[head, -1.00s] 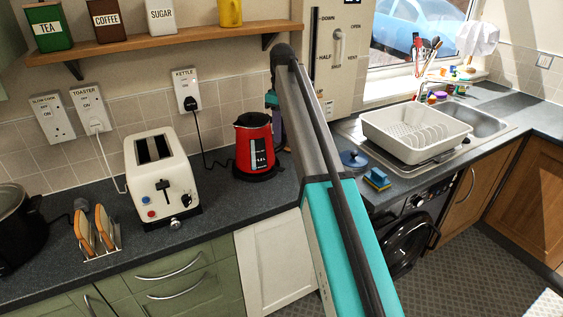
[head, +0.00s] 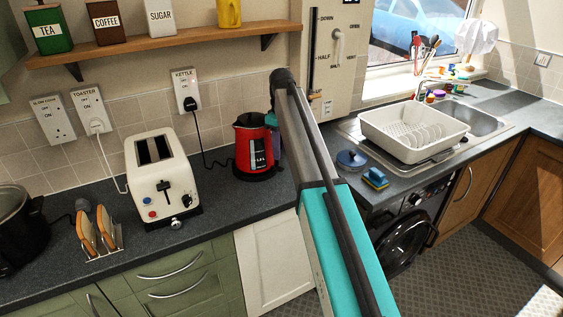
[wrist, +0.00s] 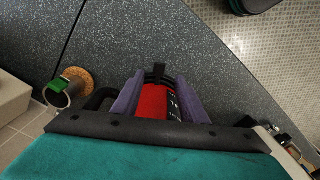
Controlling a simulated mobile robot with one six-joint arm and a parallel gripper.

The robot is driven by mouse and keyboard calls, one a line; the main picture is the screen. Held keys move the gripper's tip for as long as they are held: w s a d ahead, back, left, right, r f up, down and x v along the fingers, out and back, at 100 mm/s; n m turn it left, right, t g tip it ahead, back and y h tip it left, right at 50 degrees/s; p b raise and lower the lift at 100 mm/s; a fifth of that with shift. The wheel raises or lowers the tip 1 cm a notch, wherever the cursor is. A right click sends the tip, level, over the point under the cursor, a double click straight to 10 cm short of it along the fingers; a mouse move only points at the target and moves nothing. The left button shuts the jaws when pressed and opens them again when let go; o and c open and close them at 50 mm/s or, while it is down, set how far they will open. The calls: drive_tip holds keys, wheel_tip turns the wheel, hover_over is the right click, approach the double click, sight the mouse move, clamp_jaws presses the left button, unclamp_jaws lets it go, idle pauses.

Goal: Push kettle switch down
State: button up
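The red kettle (head: 254,150) with black trim stands on the dark worktop, under a wall socket marked KETTLE (head: 187,90) with a black plug. In the wrist view the kettle's red body (wrist: 153,102) shows between my fingers, with a black tab (wrist: 159,70) projecting beyond it. I cannot tell for sure whether this tab is the switch. My gripper (wrist: 160,82) has its two purple fingers apart, one on each side of the red body; contact is not clear. In the head view my arm hides most of the gripper, at the kettle's right side.
A white toaster (head: 160,180) and a toast rack (head: 98,232) stand left of the kettle. A shelf (head: 150,47) with canisters is above. A blue-lidded pot (head: 352,159), a sponge (head: 376,178) and a dish rack (head: 400,125) are to the right. The worktop front near the kettle is clear.

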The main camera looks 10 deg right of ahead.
sight(281, 169)
drive_tip(key=shift+f+p, duration=0.75)
drive_tip(key=shift+f, duration=2.65)
